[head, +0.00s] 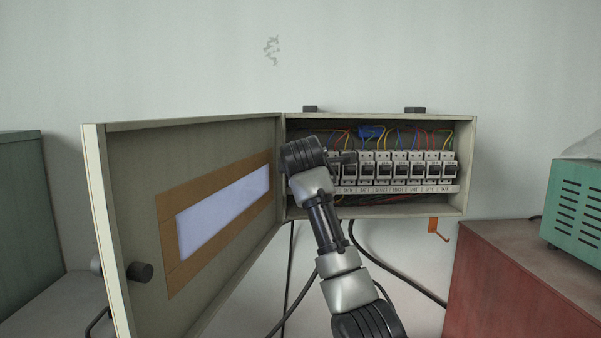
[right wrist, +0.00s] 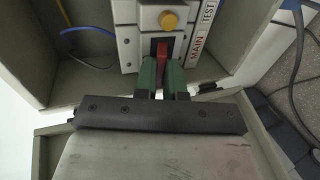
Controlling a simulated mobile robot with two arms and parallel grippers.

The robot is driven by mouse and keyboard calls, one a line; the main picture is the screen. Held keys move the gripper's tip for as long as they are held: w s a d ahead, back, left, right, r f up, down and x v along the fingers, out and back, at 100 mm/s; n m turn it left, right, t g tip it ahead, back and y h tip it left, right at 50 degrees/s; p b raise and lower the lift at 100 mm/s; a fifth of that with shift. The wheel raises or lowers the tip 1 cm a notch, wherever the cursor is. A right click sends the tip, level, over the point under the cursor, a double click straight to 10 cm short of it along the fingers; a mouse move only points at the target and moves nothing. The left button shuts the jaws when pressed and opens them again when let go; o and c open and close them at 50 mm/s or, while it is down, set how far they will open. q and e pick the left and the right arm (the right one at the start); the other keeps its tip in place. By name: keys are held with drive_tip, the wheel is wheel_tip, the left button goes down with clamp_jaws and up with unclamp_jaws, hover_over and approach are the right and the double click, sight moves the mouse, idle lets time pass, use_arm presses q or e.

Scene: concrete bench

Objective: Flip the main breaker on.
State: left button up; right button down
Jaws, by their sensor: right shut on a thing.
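The breaker panel is a grey box (head: 380,210) on the wall with its door (head: 140,200) swung open to the left. A row of white breakers (head: 393,170) with dark levers runs across it. In the right wrist view the main breaker (right wrist: 129,47) has a red lever (right wrist: 162,50), with a "MAIN" label (right wrist: 196,48) beside it. My right gripper (right wrist: 163,70) has its green fingers shut on the red lever, one on each side. In the head view my right arm hides the left end of the row, including the main breaker. My left gripper is not in view.
Coloured wires (head: 371,132) run above the breakers. A red cabinet (head: 520,280) with a green vented box (head: 575,212) stands at the right. Black cables (head: 395,268) hang below the panel.

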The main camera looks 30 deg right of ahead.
idle(0.4)
drive_tip(key=c, duration=1.2)
unclamp_jaws()
drive_tip(key=b+v, duration=0.2)
drive_tip(key=v, duration=0.1)
drive_tip(key=b+v, duration=0.1)
drive_tip(key=v, duration=0.3)
drive_tip(key=b+v, duration=0.2)
drive_tip(key=v, duration=0.1)
drive_tip(key=shift+s+a+r+b, duration=0.15)
drive_tip(key=shift+s+r+b, duration=0.05)
drive_tip(key=shift+r+b, duration=0.2)
